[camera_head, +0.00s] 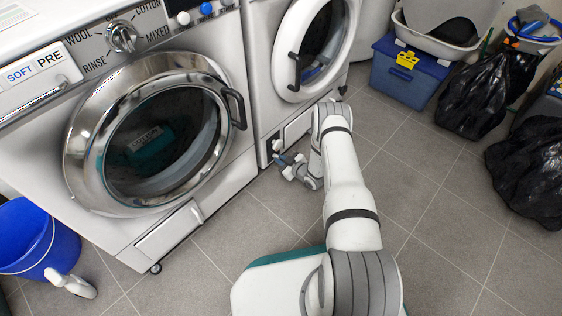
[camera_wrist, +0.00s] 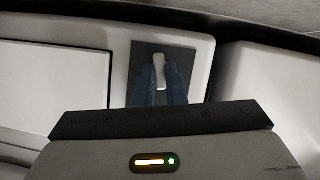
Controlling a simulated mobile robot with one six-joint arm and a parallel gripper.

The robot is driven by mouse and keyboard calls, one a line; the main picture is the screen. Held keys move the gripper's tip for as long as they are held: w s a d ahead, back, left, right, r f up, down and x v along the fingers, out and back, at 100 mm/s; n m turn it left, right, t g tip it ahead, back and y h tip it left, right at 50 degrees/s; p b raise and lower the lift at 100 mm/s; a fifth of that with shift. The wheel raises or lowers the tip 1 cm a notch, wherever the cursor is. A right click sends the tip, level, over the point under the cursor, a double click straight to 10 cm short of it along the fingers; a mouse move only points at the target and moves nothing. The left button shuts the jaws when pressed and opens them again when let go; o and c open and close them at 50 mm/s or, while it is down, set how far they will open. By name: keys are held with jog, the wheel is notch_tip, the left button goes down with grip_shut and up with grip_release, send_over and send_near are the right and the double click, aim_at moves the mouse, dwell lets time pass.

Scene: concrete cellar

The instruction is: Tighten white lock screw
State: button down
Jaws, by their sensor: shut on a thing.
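The white lock screw (camera_wrist: 159,72) stands out from a dark square recess (camera_wrist: 183,62) low on the front of a washing machine. In the wrist view my gripper (camera_wrist: 159,78) has its blue fingers closed around the screw's narrow white grip, with the upper end showing above the fingertips. In the head view my gripper (camera_head: 278,161) reaches the lower left corner of the right-hand machine (camera_head: 262,80), where a small white part (camera_head: 276,145) shows by the dark recess. The fingers hide the lower part of the screw, so its exact turn is hard to tell.
A chrome-doored washer (camera_head: 150,140) stands at left, its lower flap (camera_head: 168,232) beside my arm's work area. A blue bucket (camera_head: 38,238) and a white bottle (camera_head: 70,283) are at lower left. Black bags (camera_head: 480,95) and a blue box (camera_head: 404,80) stand at right. Tiled floor (camera_head: 445,195) is clear.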

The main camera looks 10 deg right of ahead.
jog(key=m+y, duration=0.1)
jog(key=m+g, duration=0.1)
jog(key=m, duration=0.1)
jog(key=shift+w+d+y, duration=0.15)
jog(key=shift+d+y, duration=0.05)
jog(key=shift+y, duration=0.2)
jog(key=m+g+y, duration=0.1)
jog(key=m+y, duration=0.1)
jog(key=m, duration=0.1)
jog(key=shift+w+f, duration=0.1)
jog(key=shift+m, duration=0.3)
jog(key=c, duration=1.5)
grip_release()
jog(key=shift+d, duration=0.1)
